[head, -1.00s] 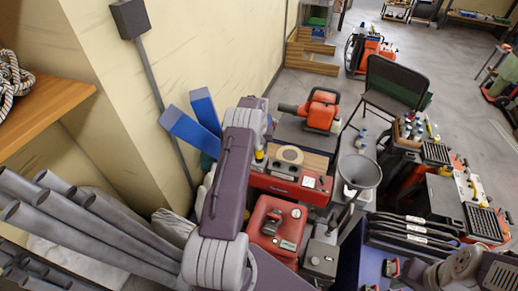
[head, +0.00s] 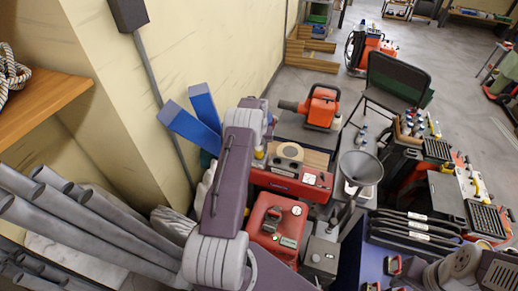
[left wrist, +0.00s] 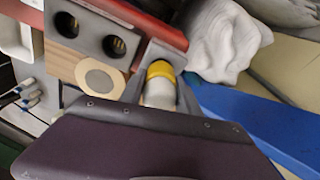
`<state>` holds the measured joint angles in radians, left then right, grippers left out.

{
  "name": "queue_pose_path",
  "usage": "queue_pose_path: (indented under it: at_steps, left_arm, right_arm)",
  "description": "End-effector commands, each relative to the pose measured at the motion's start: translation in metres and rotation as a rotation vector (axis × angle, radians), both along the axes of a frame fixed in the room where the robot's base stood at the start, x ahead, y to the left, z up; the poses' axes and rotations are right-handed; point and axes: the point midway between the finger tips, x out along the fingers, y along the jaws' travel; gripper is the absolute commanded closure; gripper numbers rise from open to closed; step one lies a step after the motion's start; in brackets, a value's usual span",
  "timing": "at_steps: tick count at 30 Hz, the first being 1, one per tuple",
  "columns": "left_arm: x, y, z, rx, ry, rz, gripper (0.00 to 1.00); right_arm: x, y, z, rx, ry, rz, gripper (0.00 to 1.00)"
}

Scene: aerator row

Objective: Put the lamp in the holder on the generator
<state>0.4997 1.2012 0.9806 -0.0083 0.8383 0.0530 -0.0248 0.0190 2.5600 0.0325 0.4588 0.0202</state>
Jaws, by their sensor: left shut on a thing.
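My left gripper (left wrist: 160,78) is shut on the lamp (left wrist: 159,88), which has a white body and a yellow band. In the head view the lamp (head: 259,153) shows as a small yellow and white piece beside my left arm. The red generator (head: 312,193) stands just right of it. A grey-brown block with two dark round holes (head: 287,153), which looks like the holder, sits on the generator's back part. In the left wrist view this block (left wrist: 82,27) is up and left of the lamp, apart from it.
A red can (head: 278,222) and a grey funnel (head: 360,168) stand near the generator. Blue bars (head: 190,125) and grey pipes (head: 90,225) crowd the left.

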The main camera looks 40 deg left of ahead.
Motion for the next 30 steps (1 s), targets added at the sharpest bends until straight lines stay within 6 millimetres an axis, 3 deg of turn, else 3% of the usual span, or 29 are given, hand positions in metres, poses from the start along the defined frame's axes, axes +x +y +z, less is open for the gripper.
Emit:
queue_pose_path:
  at_steps: [20,21,23,24,30]
  left_arm:
    - [0.000,0.000,-0.018,0.001,-0.001,0.000,1.00]
    - [0.000,0.000,-0.018,0.001,-0.001,0.000,0.59]
    - [0.000,0.000,-0.017,0.001,-0.001,0.000,0.42]
    - [0.000,0.000,-0.017,0.001,-0.001,0.000,0.36]
    - [0.000,0.000,-0.017,0.000,0.000,0.000,0.36]
  right_arm:
    - [0.000,0.000,-0.012,0.000,0.000,0.000,0.64]
    - [0.000,0.000,-0.012,0.000,0.000,0.000,0.64]
    - [0.000,0.000,-0.011,0.000,0.000,0.000,0.64]
    - [0.000,0.000,-0.011,0.000,0.000,0.000,0.64]
    - [0.000,0.000,-0.011,0.000,0.000,0.000,0.64]
